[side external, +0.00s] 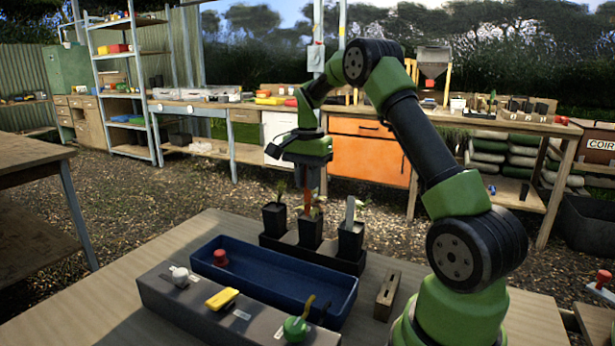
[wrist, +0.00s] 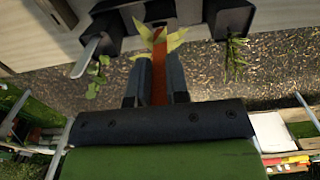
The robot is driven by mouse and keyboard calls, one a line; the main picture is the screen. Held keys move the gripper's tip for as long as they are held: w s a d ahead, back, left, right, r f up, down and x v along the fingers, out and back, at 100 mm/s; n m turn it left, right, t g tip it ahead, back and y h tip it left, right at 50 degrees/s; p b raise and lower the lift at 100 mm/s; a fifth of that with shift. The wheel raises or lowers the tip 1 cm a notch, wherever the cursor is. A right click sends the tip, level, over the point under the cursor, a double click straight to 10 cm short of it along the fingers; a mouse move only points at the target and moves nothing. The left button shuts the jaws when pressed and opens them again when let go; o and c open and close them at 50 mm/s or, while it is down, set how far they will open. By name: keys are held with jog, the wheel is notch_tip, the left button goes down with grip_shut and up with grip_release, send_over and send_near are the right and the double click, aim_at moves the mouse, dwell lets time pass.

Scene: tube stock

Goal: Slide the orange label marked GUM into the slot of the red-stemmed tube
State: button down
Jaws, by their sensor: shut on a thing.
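My gripper (wrist: 156,80) is shut on the orange label (wrist: 159,84), which points down from the jaws; in the side external view the label (side external: 307,199) hangs above the middle black tube (side external: 309,229). The lettering on it cannot be read. In the wrist view its far end is among yellow-green leaves (wrist: 144,38) at the middle tube. I cannot tell whether it is in a slot, and no red stem shows clearly. The left tube (side external: 274,219) holds a green plant. The right tube (side external: 350,241) bears a pale label (side external: 350,211).
The tubes stand in a dark rack (side external: 332,262). In front are a blue tray (side external: 340,296) with a red-topped piece (side external: 220,258), and a grey block (side external: 160,308) with white, yellow and green pieces. A slotted wooden block (side external: 388,292) stands to the right. Bare table lies left.

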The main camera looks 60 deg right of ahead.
aim_at(307, 216)
jog(key=shift+f, duration=2.5)
jog(key=shift+f, duration=0.25)
jog(key=c, duration=1)
grip_release()
jog(key=shift+c, duration=0.2)
notch_tip(307, 216, up, 10)
